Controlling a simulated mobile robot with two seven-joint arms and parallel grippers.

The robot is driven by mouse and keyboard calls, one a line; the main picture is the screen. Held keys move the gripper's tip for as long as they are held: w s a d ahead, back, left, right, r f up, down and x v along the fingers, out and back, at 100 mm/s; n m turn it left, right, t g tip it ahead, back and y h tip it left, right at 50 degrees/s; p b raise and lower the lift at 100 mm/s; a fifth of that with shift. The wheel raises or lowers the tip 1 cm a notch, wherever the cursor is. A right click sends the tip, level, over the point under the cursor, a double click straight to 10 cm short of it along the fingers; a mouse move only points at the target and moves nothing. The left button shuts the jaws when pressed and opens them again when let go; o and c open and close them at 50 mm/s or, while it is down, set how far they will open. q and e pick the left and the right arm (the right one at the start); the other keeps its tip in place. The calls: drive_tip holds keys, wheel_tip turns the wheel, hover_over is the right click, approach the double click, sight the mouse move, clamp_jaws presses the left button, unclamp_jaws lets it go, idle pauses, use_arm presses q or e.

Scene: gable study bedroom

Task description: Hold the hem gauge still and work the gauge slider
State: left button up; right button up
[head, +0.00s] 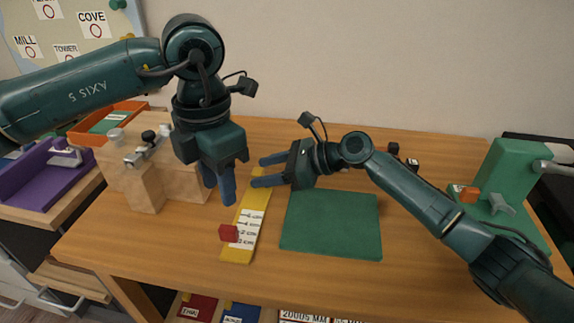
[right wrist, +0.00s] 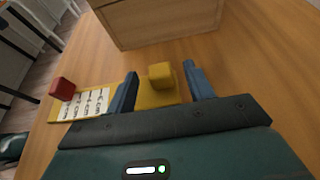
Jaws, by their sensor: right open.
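The hem gauge (head: 251,214) is a yellow strip with a white centimetre scale, lying on the desk. It also shows in the right wrist view (right wrist: 121,92). The red gauge slider (head: 229,233) sits at the near end, at the strip's left edge, and also shows in the right wrist view (right wrist: 62,89). A raised yellow block (right wrist: 160,75) on the gauge's far end lies between the fingers of my right gripper (right wrist: 158,88), which is open and apart from the block. My left gripper (head: 218,190) points down above and beside the gauge, fingers apart and empty.
A green mat (head: 331,224) lies right of the gauge. A wooden block stand (head: 146,176) with metal fittings stands to the left, near a purple tray (head: 42,182). A green fixture (head: 508,184) stands at the right. The desk's front strip is clear.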

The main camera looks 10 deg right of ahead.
drive_tip(key=shift+w+a+f, duration=0.2)
drive_tip(key=shift+a+f, duration=0.05)
drive_tip(key=shift+a, duration=0.3)
drive_tip(key=shift+c, duration=0.4)
drive_tip(key=c, duration=1)
drive_tip(key=shift+c, duration=0.2)
